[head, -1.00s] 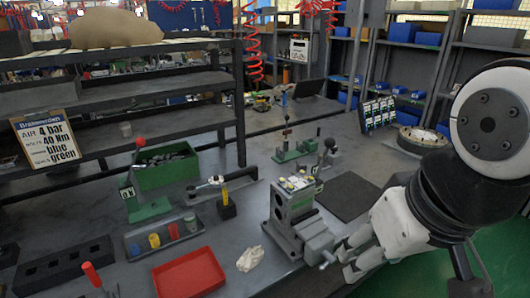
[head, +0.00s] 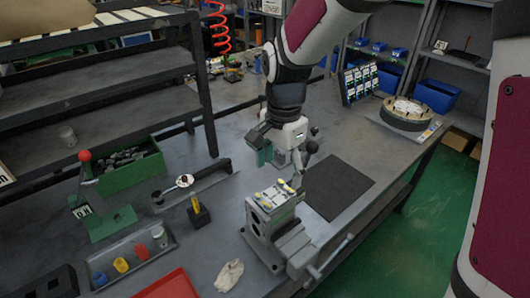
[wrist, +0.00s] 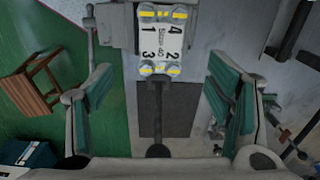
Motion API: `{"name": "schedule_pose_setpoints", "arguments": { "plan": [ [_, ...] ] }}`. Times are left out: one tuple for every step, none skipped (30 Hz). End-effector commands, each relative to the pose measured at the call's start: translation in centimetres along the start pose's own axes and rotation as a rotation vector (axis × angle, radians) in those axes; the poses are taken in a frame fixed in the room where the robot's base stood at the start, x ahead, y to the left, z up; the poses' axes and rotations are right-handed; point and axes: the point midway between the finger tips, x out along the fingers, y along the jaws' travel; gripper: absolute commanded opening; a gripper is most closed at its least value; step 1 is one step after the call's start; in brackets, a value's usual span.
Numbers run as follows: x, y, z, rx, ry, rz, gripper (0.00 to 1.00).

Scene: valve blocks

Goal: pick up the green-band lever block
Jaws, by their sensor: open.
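The lever block (head: 272,199) sits in a grey vise (head: 280,240) on the bench, with pale top and yellow marks. A dark lever with a round black knob (head: 311,147) rises near it. In the wrist view the block's top (wrist: 162,40) shows numbers 1 to 4, and the dark lever (wrist: 157,115) runs toward the camera. I cannot clearly make out a green band. My gripper (head: 281,160) is open above and behind the block, pointing down. In the wrist view its teal-padded fingers (wrist: 165,100) stand apart either side of the lever, touching nothing visible.
A red-knobbed lever (head: 86,180) on a green base and a green bin (head: 130,170) stand at left. A grey tray of coloured cups (head: 130,259), a red tray (head: 170,287) and a crumpled cloth (head: 229,275) lie in front. A black mat (head: 338,187) is bare.

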Motion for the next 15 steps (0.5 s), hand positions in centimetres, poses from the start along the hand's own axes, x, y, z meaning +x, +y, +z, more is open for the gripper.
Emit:
{"name": "schedule_pose_setpoints", "arguments": {
  "plan": [
    [0.4,-0.3,0.3,0.017,0.000,0.010,0.73],
    [0.6,-0.5,0.3,0.026,0.001,0.013,0.73],
    [0.9,-0.6,0.4,0.037,0.001,0.016,0.73],
    [1.1,-0.7,0.4,0.043,0.001,0.019,0.73],
    [1.4,-0.8,0.5,0.046,0.001,0.021,0.73],
    [1.9,-0.8,0.5,0.049,0.001,0.021,0.73],
    [2.2,-0.8,0.5,0.051,0.001,0.022,0.73],
    [2.7,-0.8,0.5,0.051,0.001,0.023,0.73],
    [3.5,-0.7,0.5,0.051,0.001,0.024,0.73],
    [4.0,-0.6,0.5,0.051,0.001,0.025,0.73],
    [4.7,-0.6,0.4,0.051,0.001,0.024,0.73],
    [5.5,-0.6,0.4,0.050,0.001,0.025,0.73],
    [6.0,-0.6,0.4,0.050,0.001,0.024,0.73],
    [6.6,-0.6,0.4,0.050,0.001,0.024,0.73],
    [7.3,-0.5,0.5,0.050,0.001,0.024,0.73]
  ]
}}
